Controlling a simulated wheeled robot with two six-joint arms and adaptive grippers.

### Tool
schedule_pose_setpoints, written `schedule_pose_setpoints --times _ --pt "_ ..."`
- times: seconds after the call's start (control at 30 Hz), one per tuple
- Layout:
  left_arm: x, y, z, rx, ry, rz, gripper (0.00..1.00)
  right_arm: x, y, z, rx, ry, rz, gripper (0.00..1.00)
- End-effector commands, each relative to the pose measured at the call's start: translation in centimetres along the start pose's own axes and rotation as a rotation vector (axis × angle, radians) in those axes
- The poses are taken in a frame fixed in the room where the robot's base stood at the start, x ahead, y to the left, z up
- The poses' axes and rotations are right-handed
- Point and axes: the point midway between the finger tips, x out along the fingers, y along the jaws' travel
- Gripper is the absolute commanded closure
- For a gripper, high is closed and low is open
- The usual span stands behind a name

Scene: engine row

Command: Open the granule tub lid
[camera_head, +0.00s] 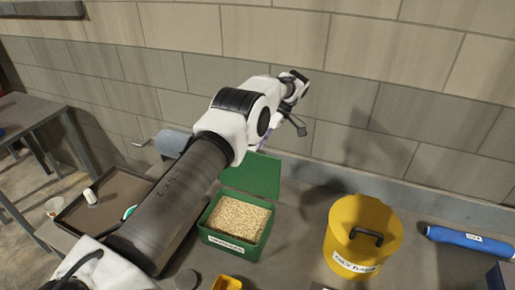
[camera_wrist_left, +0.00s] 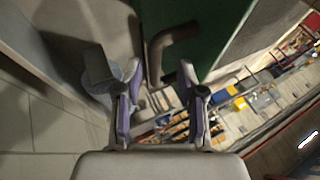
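The green granule tub (camera_head: 238,245) stands on the bench, filled with pale granules (camera_head: 238,217). Its green lid (camera_head: 252,176) is raised at the back edge, tilted well up, so the tub's mouth is uncovered. My left arm reaches over the tub, with the left gripper (camera_head: 266,138) near the lid's top edge, partly hidden by the arm. In the left wrist view the gripper (camera_wrist_left: 160,97) is open, its two fingers apart. A dark bent handle (camera_wrist_left: 172,44) on the green lid (camera_wrist_left: 205,28) shows just beyond the fingers; contact cannot be told. My right gripper is not in view.
A yellow bucket (camera_head: 343,238) with a dark handle stands right of the tub. A blue cylinder (camera_head: 468,239) lies at the far right. A brown tray (camera_head: 111,197) is on the left. A small yellow container (camera_head: 227,283) sits in front. The block wall (camera_head: 380,100) is close behind.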

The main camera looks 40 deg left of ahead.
Motion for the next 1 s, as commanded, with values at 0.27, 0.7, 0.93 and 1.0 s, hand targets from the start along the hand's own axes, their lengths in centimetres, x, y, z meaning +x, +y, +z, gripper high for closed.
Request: schedule_pose_setpoints --times 0.27,0.7,0.93,1.0 --pt "-5.3 -2.9 -2.1 -0.001 -0.001 0.004 0.61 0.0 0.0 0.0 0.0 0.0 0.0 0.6" --pt "-7.0 -4.0 -2.8 0.001 0.0 0.0 0.61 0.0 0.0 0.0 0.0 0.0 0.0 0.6" --pt "-7.0 -4.0 -2.8 0.001 0.0 0.0 0.61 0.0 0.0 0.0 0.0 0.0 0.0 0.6" --pt "-7.0 -4.0 -2.8 0.001 -0.001 0.0 0.61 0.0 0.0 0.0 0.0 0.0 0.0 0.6"
